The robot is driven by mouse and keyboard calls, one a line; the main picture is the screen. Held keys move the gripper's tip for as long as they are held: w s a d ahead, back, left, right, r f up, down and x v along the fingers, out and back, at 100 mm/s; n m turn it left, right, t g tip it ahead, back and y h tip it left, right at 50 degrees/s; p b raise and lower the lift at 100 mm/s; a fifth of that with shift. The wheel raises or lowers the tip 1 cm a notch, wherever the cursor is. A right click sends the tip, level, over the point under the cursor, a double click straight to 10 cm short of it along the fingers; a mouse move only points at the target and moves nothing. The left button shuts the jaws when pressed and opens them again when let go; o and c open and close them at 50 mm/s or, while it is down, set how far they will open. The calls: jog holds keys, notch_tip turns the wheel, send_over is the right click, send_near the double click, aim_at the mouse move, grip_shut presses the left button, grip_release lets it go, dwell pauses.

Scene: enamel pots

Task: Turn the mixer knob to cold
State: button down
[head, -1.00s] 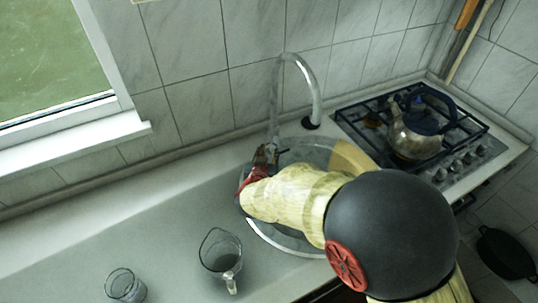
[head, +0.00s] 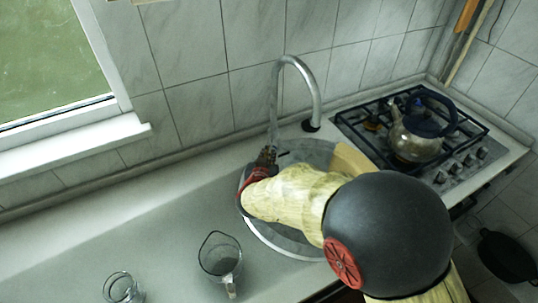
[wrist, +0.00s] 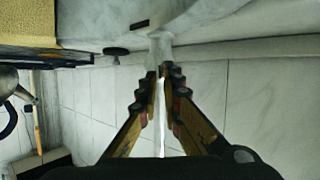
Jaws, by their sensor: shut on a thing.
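The metal mixer tap (head: 300,66) arches up at the back of the round sink (head: 262,234). My gripper (head: 267,157) is at the foot of the tap's left upright. In the wrist view my gripper (wrist: 160,82) has its fingertips nearly together on a narrow part in front of the pale grey tap body (wrist: 161,48). That part is the mixer knob by its place, but the fingers cover most of it. I cannot tell the knob's angle or its cold mark.
A glass jug (head: 220,258) and a drinking glass (head: 121,288) stand on the counter (head: 120,235) at front left. A kettle (head: 416,143) sits on the gas hob (head: 350,118) at right. The tiled wall is close behind the tap.

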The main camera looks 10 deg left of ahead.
jog(key=shift+d+b, duration=0.1)
jog(key=shift+b, duration=0.25)
jog(key=shift+d+f+m+y+b, duration=0.1)
jog(key=shift+d+m+y+b, duration=0.2)
jog(key=shift+m+y+b, duration=0.6)
jog(key=shift+d+f+m+y+b, duration=0.15)
jog(key=shift+d+m+y+b, duration=0.25)
jog(key=shift+m+b, duration=0.9)
jog(key=shift+d+f+m+y+b, duration=0.15)
jog(key=shift+m+y+b, duration=0.55)
jog(key=shift+b, duration=0.8)
jog(key=c, duration=2.1)
grip_release()
jog(key=shift+o, duration=0.6)
jog(key=v, duration=1.2)
jog(key=shift+f, duration=0.2)
